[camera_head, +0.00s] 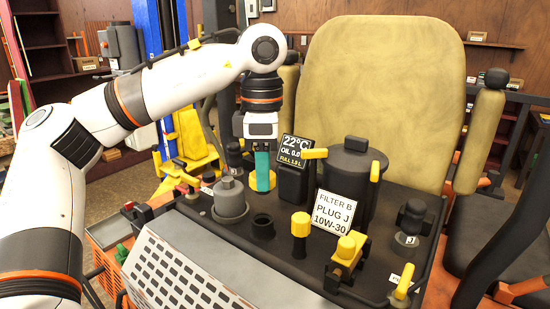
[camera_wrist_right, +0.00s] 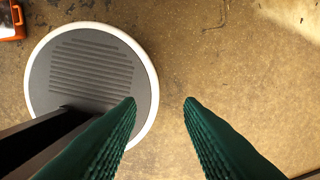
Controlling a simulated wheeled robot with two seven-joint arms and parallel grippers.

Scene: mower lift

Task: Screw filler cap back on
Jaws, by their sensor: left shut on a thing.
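My left gripper (camera_head: 262,179) points straight down over the black deck, its green fingers closed on a yellow cap (camera_head: 263,193), which looks like the filler cap. The fingers hide part of the cap, and I cannot tell whether it is seated on a neck or just above one. A black open neck (camera_head: 263,224) stands in front of it, apart from the cap. My right gripper (camera_wrist_right: 160,101) is open and empty above the floor in the right wrist view.
On the deck are a grey canister (camera_head: 230,200), a black tank (camera_head: 353,170), a yellow-topped post (camera_head: 300,224), a filter sign (camera_head: 333,212), a small display (camera_head: 296,150) and a yellow-handled valve (camera_head: 347,255). The seat (camera_head: 380,85) rises behind. A round grey disc (camera_wrist_right: 80,75) lies below my right gripper.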

